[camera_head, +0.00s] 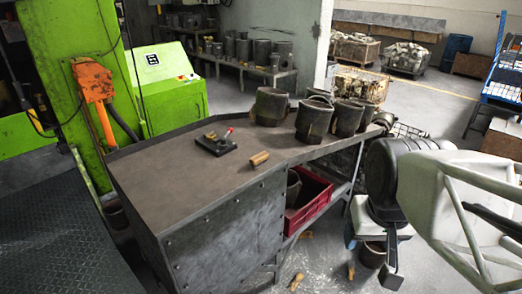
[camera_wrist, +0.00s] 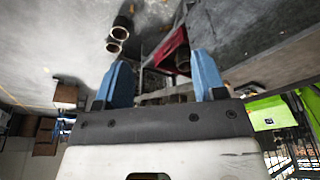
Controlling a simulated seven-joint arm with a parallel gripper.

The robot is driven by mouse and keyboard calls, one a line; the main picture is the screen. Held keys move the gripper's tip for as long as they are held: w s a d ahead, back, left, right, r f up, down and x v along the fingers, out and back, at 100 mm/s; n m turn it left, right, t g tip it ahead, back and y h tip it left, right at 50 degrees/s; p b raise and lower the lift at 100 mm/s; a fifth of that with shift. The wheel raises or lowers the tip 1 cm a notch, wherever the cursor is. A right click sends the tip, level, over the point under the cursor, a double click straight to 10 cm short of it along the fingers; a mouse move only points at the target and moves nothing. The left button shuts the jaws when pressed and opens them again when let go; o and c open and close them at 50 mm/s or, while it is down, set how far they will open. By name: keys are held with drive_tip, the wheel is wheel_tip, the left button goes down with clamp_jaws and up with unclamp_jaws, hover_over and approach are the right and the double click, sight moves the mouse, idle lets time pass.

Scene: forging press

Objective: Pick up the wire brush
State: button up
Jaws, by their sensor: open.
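No bristles can be made out, so I cannot tell for sure which thing is the wire brush. A short tan wooden piece (camera_head: 260,158), like a handle, lies on the dark metal workbench (camera_head: 165,178) near its right edge. A black flat-based tool (camera_head: 216,143) with red and yellow parts lies to its left, farther back. In the wrist view my gripper (camera_wrist: 162,80) has its two blue fingers wide apart, with nothing between them. My gripper is away from the bench top, off its right side; its fingers are not clear in the head view.
Several dark metal pots (camera_head: 271,107) stand along the bench's back right edge. A red crate (camera_head: 308,200) sits on the shelf below; it also shows in the wrist view (camera_wrist: 172,48). A green machine (camera_head: 165,85) stands behind left. The bench's middle is clear.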

drive_tip(key=w+a+r+m, duration=0.1)
drive_tip(key=w+r, duration=0.1)
drive_tip(key=w, duration=0.5)
drive_tip(key=w+a+r+m, duration=0.1)
drive_tip(key=w+a, duration=0.1)
drive_tip(key=w, duration=0.5)
drive_tip(key=m+g, duration=0.3)
drive_tip(key=m, duration=0.3)
hover_over(258, 156)
drive_tip(key=f, duration=1.5)
drive_tip(key=shift+s+d, duration=0.25)
drive_tip(key=shift+w+a+f, duration=0.2)
drive_tip(key=shift+w, duration=0.05)
drive_tip(key=shift+f, duration=1.3)
drive_tip(key=shift+s+a+f, duration=0.1)
drive_tip(key=shift+f, duration=2.5)
